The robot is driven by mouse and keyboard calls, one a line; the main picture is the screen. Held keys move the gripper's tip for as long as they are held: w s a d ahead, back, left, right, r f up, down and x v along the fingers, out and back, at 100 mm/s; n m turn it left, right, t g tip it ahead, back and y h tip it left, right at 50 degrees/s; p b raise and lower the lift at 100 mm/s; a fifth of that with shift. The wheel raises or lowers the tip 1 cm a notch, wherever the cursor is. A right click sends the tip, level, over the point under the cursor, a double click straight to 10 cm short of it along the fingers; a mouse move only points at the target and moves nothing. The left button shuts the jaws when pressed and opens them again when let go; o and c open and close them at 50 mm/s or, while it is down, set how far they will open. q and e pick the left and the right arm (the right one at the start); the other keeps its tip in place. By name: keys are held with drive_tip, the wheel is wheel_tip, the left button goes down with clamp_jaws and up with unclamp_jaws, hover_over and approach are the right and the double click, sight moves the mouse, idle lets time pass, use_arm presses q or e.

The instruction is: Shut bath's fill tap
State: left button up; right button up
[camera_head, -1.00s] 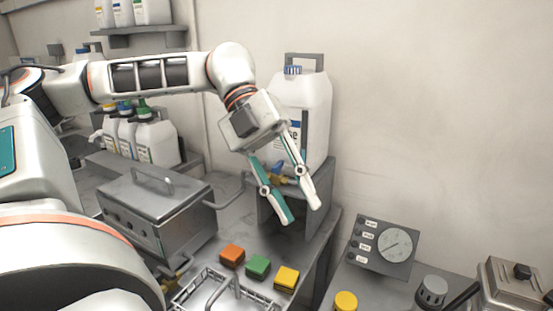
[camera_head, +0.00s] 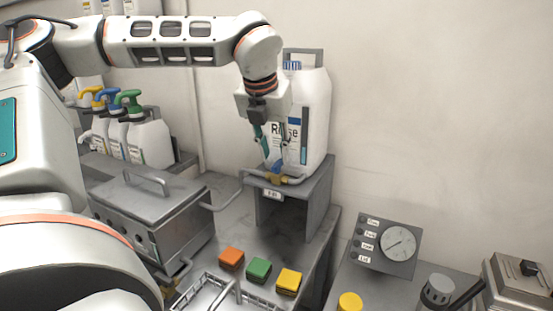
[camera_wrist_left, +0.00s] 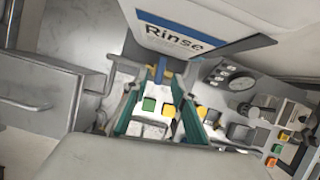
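The fill tap (camera_head: 278,179) is a small brass valve with a blue lever on the pipe at the front of the grey stand, below the white Rinse canister (camera_head: 314,120). The blue lever (camera_wrist_left: 161,68) also shows in the left wrist view, just beyond and between the fingertips. My left gripper (camera_head: 272,160) points down in front of the canister, right above the tap. Its teal fingers are apart; the left wrist view (camera_wrist_left: 157,88) shows a gap between them. Whether a finger touches the lever cannot be told. The metal bath (camera_head: 150,213) stands left of the stand. My right gripper is not in view.
The grey stand (camera_head: 318,195) holds the canister. Orange (camera_head: 231,258), green (camera_head: 258,268) and yellow (camera_head: 289,280) blocks lie in front, beside a wire basket (camera_head: 205,290). A gauge panel (camera_head: 385,246) is at the right. Pump bottles (camera_head: 150,138) stand behind the bath.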

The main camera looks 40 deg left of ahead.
sight(277, 163)
use_arm(q)
drive_tip(key=shift+x, duration=1.55)
drive_tip(key=shift+c, duration=0.2)
clamp_jaws()
drive_tip(key=shift+m+h+b, duration=0.3)
drive_tip(key=shift+m+b, duration=0.05)
drive_tip(key=shift+m, duration=0.35)
drive_tip(key=shift+s, duration=0.1)
